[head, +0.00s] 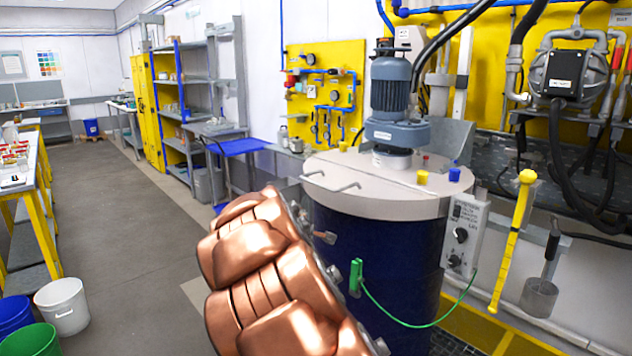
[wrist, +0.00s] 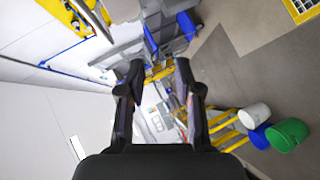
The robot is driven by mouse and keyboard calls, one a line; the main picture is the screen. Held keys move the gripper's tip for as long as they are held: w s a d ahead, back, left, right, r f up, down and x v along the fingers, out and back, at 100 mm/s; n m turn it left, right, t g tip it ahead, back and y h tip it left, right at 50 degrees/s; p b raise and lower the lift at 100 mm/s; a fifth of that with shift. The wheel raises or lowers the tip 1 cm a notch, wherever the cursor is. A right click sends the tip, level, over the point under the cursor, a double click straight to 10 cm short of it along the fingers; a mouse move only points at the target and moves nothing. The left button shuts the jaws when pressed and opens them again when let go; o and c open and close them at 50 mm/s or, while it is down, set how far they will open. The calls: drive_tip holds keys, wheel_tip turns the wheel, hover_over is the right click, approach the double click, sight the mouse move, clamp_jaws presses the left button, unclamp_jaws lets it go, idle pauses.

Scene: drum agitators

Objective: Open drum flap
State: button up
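A dark blue drum (head: 375,250) stands in the middle of the head view. Its light grey lid (head: 385,190) carries a blue-grey agitator motor (head: 392,95). Wire handles (head: 330,181) show on the left part of the lid, where the flap appears to lie flat and closed. My copper-coloured arm stands in front of the drum's left side and hides part of it. My gripper (wrist: 160,85) shows in the wrist view with its two black fingers apart and nothing between them. The wrist view points away from the drum, toward the room. The gripper is not visible in the head view.
A control box (head: 460,235) and a green grounding clamp (head: 356,277) with cable are on the drum's side. A pump (head: 568,75) and hoses are at right. White, blue and green buckets (head: 62,305) stand at lower left. The floor (head: 120,220) between is clear.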

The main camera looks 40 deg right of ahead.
sight(316, 184)
drive_tip(key=shift+w+d+r+n+t+h+p, duration=0.35)
drive_tip(key=shift+w+d+r+n+t+h, duration=0.65)
drive_tip(key=shift+d, duration=1.35)
drive_tip(key=shift+w+d+r+n+t+h+p, duration=0.2)
drive_tip(key=shift+w+d+r+n+h+p, duration=0.25)
drive_tip(key=shift+w+d, duration=1.5)
drive_tip(key=shift+w+d+r+n+t+h+p, duration=0.2)
drive_tip(key=shift+w+d+r+n+t+h, duration=0.55)
drive_tip(key=shift+d, duration=2)
drive_tip(key=shift+p+x, duration=0.4)
drive_tip(key=shift+x, duration=1)
drive_tip(key=shift+f, duration=0.1)
clamp_jaws()
